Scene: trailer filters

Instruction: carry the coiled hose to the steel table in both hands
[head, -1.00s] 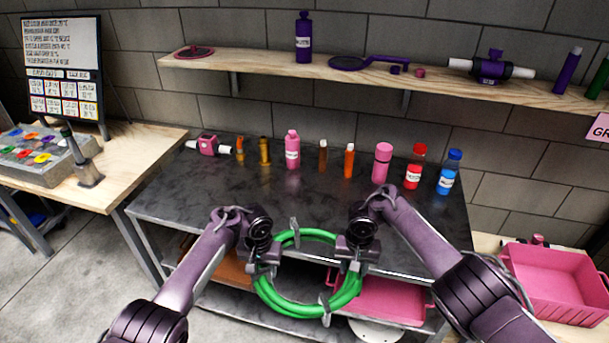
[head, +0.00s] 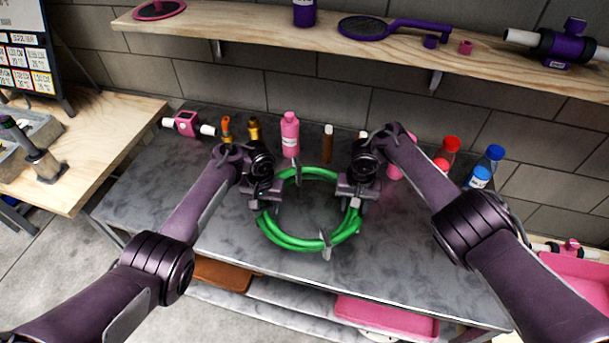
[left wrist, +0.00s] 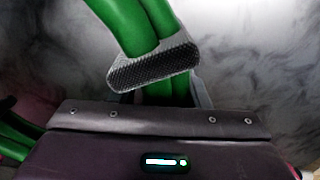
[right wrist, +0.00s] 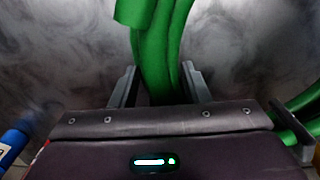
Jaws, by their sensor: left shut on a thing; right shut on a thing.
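The coiled green hose (head: 293,242) is a ring with grey ties, in the middle of the head view. It appears over the steel table (head: 220,244); I cannot tell whether it touches the top. My left gripper (head: 264,202) is shut on the left side of the coil. My right gripper (head: 352,199) is shut on the right side. In the left wrist view the green hose (left wrist: 133,25) passes between the fingers, partly behind a grey ribbed pad. In the right wrist view the hose (right wrist: 160,50) runs between the two fingers.
Along the table's back stand a pink bottle (head: 290,136), a brown vial (head: 328,144), a pink valve (head: 187,124), and red-capped (head: 446,156) and blue-capped (head: 486,168) bottles. A wooden shelf (head: 270,30) hangs above. The table's front left is clear.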

